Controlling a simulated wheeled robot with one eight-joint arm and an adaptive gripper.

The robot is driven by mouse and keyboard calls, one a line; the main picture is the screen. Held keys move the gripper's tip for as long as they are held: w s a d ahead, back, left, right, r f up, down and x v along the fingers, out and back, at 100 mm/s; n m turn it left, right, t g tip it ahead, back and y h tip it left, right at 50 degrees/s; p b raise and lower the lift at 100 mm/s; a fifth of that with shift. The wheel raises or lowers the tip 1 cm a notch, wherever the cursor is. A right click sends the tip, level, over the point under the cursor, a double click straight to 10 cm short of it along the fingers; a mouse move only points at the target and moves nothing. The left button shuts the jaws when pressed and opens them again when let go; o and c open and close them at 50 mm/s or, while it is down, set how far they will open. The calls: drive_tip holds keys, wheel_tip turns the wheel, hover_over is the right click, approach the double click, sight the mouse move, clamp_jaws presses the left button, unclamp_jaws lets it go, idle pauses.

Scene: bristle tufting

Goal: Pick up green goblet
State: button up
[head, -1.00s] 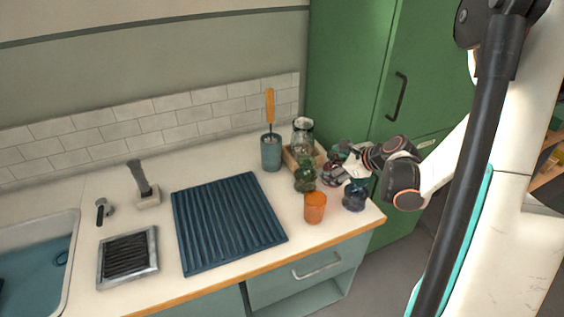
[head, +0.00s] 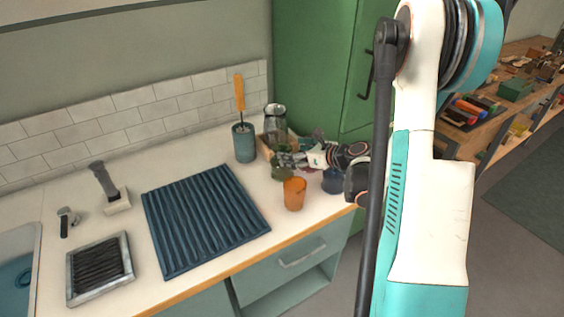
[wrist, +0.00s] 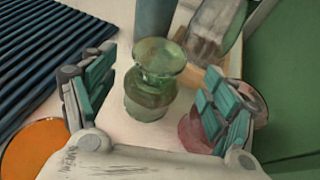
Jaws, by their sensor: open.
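The green goblet (wrist: 150,90) stands upright on the counter in the wrist view, its narrow waist and wide rim showing. It sits between the spread fingers of my gripper (wrist: 157,105), a little beyond the fingertips. My gripper is open and empty. In the head view the goblet (head: 281,172) is partly hidden by my gripper (head: 290,160), which reaches in from the right.
An orange cup (head: 294,193) stands in front of the goblet, and a dark blue cup (head: 333,181) to its right. A pinkish glass (wrist: 194,132) is close to my right finger. Behind are a wooden box (head: 264,148) and a teal holder (head: 244,143). A ribbed blue mat (head: 203,218) lies left.

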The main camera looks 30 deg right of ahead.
sight(287, 150)
drive_tip(key=shift+r+b+x, duration=0.15)
drive_tip(key=shift+b+x, duration=0.45)
drive_tip(key=shift+x, duration=0.75)
drive_tip(key=shift+r+b+x, duration=0.15)
drive_tip(key=shift+b+x, duration=0.45)
drive_tip(key=shift+x, duration=0.7)
drive_tip(key=shift+a, duration=0.15)
drive_tip(key=c, duration=1.4)
